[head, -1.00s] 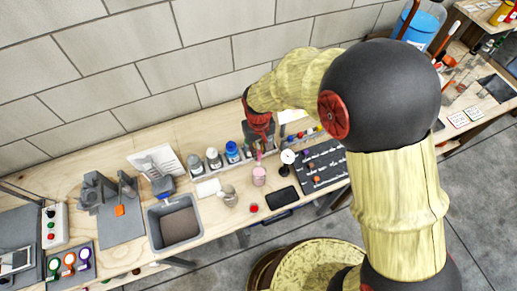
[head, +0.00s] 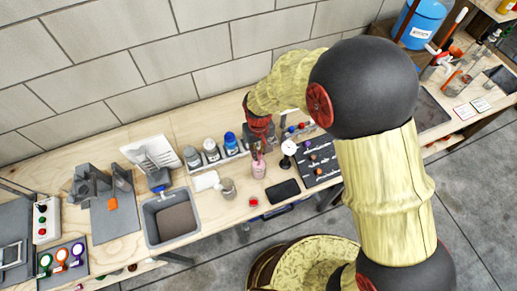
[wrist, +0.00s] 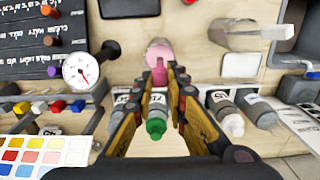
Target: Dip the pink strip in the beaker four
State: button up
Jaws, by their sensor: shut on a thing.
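My gripper (head: 258,152) is shut on the thin pink strip, which shows between the fingertips in the wrist view (wrist: 159,72). A clear beaker with pink contents (head: 259,170) stands upright on the bench under my gripper. In the wrist view this beaker (wrist: 158,46) is just beyond the fingertips, in line with the strip. The strip's lower end overlaps the beaker in the picture; I cannot tell whether it is inside or touches the liquid. No number on the beaker is readable.
A glass beaker (head: 229,189) stands left of the pink one, and a dial gauge (head: 289,148) right of it. A black slab (head: 283,191) and a small red dish (head: 254,202) lie in front. Capped bottles (head: 211,150) line the back; a grey tub (head: 170,221) is farther left.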

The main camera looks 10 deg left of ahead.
jog(key=shift+f+b, duration=1.35)
jog(key=shift+f, duration=1.15)
dwell(0.4)
jog(key=shift+r+p, duration=3.3)
jog(key=shift+r, duration=1.85)
notch_tip(320, 180, up, 5)
jog(key=p, duration=0.3)
